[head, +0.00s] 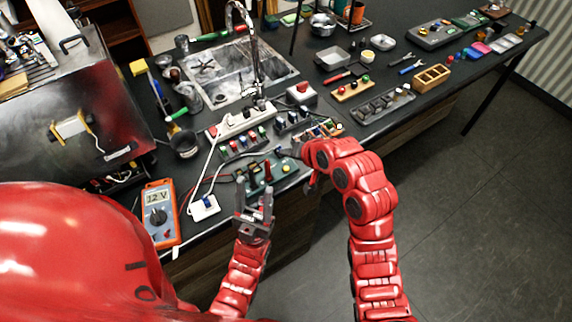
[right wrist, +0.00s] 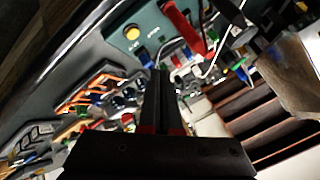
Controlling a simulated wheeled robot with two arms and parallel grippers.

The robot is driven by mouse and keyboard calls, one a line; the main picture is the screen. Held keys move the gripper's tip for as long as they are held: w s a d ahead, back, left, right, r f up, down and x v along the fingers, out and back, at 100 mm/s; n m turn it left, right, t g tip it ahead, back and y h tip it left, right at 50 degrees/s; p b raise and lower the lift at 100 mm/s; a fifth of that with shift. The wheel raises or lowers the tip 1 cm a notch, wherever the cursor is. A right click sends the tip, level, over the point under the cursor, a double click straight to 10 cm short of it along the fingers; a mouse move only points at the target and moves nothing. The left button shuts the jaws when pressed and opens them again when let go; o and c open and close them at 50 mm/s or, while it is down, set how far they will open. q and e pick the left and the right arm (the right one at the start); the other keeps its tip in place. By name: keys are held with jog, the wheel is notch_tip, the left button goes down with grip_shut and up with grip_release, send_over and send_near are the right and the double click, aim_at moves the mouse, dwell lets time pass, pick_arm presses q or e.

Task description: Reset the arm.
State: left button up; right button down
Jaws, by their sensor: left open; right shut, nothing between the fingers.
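My left gripper (head: 255,198) is open and empty in the head view, fingers pointing up the picture, at the bench's front edge just below the green board (head: 285,168). My right arm (head: 345,170) bends over the bench edge, and its gripper (head: 284,152) points left above the back of that board. In the right wrist view the right gripper's dark fingers (right wrist: 160,100) are together with nothing between them. The board carries a red lever (head: 268,171), which appears as a red handle (right wrist: 184,28) in the wrist view, beside a yellow button (right wrist: 132,32).
A multimeter (head: 160,213) reading 12 V and a white switch box (head: 204,207) lie to the left. A power strip (head: 241,122), red-button box (head: 301,93) and sink (head: 222,75) are behind. Open floor (head: 470,200) lies right of my right arm.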

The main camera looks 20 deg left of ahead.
jog(key=shift+r, duration=0.3)
